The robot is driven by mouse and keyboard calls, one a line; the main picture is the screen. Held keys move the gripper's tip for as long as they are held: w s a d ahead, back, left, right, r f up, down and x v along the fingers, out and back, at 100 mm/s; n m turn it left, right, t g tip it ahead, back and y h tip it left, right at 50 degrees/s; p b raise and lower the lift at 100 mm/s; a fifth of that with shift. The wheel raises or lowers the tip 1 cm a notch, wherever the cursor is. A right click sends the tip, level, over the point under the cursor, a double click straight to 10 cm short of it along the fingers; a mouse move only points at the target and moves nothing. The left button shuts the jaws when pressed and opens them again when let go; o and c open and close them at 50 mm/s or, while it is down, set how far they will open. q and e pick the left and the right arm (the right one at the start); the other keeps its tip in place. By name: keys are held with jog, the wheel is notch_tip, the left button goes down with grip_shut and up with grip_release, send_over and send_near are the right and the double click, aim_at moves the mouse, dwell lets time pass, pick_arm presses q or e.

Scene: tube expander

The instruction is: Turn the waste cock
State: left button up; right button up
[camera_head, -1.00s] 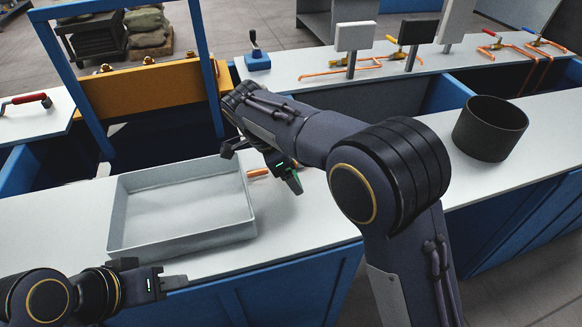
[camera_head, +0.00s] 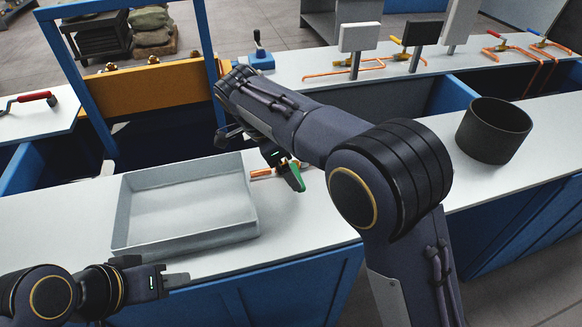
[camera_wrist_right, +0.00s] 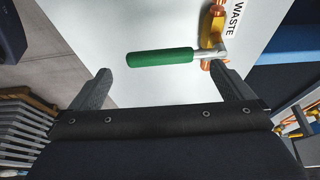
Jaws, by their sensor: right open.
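The waste cock has a green lever handle (camera_wrist_right: 160,57) and a brass body (camera_wrist_right: 213,32) beside a WASTE label (camera_wrist_right: 236,18) in the right wrist view. My right gripper (camera_wrist_right: 163,80) is open, its two fingers apart. The handle lies just beyond the fingertips, across the gap, and is not gripped. In the head view my right gripper (camera_head: 262,158) reaches over the counter right of the grey tray, and a bit of green shows at its near finger. My right arm hides most of the cock there. My left gripper (camera_head: 160,280) is low at the left, near the tray's front; its opening is unclear.
The empty grey tray (camera_head: 185,242) stands on the white counter (camera_head: 310,222). A black pot (camera_head: 494,130) stands far right. A blue frame (camera_head: 212,75) and yellow beam (camera_head: 150,89) rise behind. Copper pipe (camera_head: 262,173) runs beside the tray.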

jog(key=v, duration=0.4)
jog(key=shift+a+r, duration=0.1)
jog(key=s+d+r+n+y+p, duration=0.2)
jog(key=s+d+n+y, duration=0.15)
jog(key=d, duration=0.55)
jog(key=s+d+r+n+y+p, duration=0.25)
jog(key=s+d, duration=0.25)
jog(key=d, duration=0.5)
jog(key=s+d+f+n+t+y+p, duration=0.1)
jog(key=s+d+n+t, duration=0.1)
jog(key=s, duration=0.7)
jog(key=s+d+f+n+t+y+p, duration=0.1)
jog(key=s+d+f+n+t, duration=0.1)
jog(key=s+n, duration=0.3)
jog(key=s, duration=0.4)
jog(key=shift+t, duration=0.3)
